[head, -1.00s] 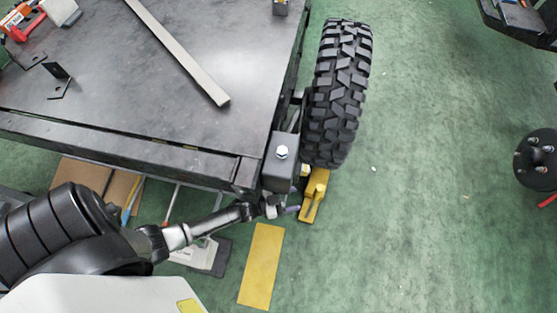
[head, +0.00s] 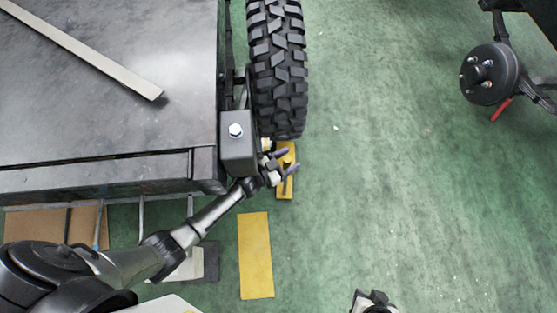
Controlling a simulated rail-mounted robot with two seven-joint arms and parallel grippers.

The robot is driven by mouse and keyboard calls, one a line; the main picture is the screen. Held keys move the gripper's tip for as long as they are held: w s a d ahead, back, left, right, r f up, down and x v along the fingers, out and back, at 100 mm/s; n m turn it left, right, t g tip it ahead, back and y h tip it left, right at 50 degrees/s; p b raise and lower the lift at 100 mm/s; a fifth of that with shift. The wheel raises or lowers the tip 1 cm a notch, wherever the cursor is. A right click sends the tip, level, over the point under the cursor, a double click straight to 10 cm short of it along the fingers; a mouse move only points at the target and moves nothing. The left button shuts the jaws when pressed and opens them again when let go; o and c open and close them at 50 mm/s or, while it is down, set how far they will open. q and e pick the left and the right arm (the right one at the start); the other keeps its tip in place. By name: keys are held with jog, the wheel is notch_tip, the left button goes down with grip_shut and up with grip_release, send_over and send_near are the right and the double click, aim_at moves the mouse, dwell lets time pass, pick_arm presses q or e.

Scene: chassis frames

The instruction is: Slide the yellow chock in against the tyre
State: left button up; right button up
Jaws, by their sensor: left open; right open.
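The yellow chock (head: 286,190) lies on the green floor at the near end of the black knobbly tyre (head: 277,70). Its far end is close to the tread; I cannot tell whether they touch. My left gripper (head: 286,161) is open, with its purple fingertips over the chock's far part, just short of the tyre. The fingers and wrist hide some of the chock, and I cannot tell whether they touch it. My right gripper (head: 372,301) shows only partly at the bottom edge, far from the chock, open and with nothing visible in it.
The metal chassis deck (head: 90,110) and its grey corner block (head: 238,141) stand close left of my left gripper. A flat yellow plate (head: 256,255) lies on the floor nearer me. A wheel hub (head: 490,73) is at the upper right. The floor between is clear.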

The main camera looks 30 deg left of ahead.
pick_arm(q)
jog(key=shift+w+d, duration=0.35)
jog(key=shift+w, duration=0.3)
jog(key=c, duration=0.6)
grip_shut()
jog(key=shift+w+a, duration=0.1)
jog(key=shift+a, duration=0.05)
